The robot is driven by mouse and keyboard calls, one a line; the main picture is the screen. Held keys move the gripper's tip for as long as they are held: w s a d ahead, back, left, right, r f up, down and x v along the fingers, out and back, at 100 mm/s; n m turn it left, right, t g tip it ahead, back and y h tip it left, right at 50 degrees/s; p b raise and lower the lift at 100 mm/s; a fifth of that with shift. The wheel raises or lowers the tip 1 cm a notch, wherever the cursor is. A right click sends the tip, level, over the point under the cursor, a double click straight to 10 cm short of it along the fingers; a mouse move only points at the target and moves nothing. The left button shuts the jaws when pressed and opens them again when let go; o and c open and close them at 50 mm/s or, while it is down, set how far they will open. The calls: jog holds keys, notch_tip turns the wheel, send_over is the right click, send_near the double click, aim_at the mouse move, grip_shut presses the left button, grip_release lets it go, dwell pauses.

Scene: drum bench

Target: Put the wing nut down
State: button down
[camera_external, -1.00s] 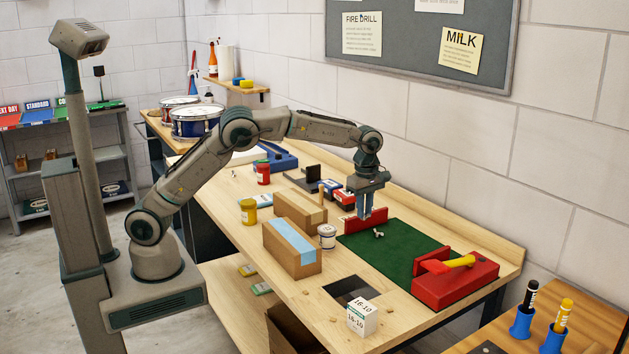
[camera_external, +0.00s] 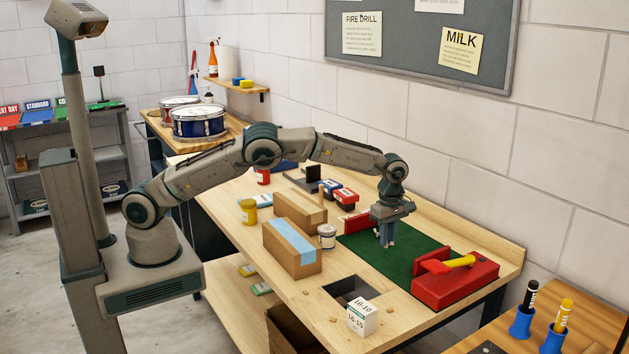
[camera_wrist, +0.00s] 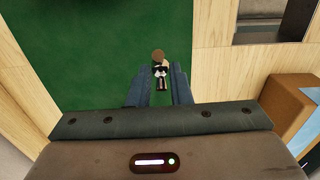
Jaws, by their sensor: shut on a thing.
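My gripper (camera_external: 387,241) is low over the green mat (camera_external: 415,262), its fingers pointing down. In the wrist view, the fingers (camera_wrist: 160,76) are closed around a small pale and dark piece, the wing nut (camera_wrist: 161,71). A small round brownish end shows just beyond the fingertips. The wing nut is too small and covered to make out in the external view. I cannot tell whether it touches the mat.
A red fixture with a yellow handle (camera_external: 461,283) stands on the mat's right end; a red block (camera_external: 356,232) is behind my gripper at left. A white tub (camera_external: 327,237) and cardboard box (camera_external: 292,255) stand left. A rectangular bench opening (camera_external: 352,287) lies in front. Green mat around the gripper is clear.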

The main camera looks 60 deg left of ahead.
aim_at(387, 259)
jog(key=shift+w+a+f, duration=0.35)
jog(key=shift+w+f, duration=0.05)
jog(key=shift+w, duration=0.2)
jog(key=shift+f, duration=0.2)
notch_tip(387, 259, down, 3)
jog(key=shift+f+p, duration=0.1)
jog(key=shift+p, duration=0.75)
jog(key=shift+f, duration=0.25)
jog(key=shift+f, duration=0.1)
jog(key=shift+f, duration=0.15)
jog(key=c, duration=1.3)
grip_release()
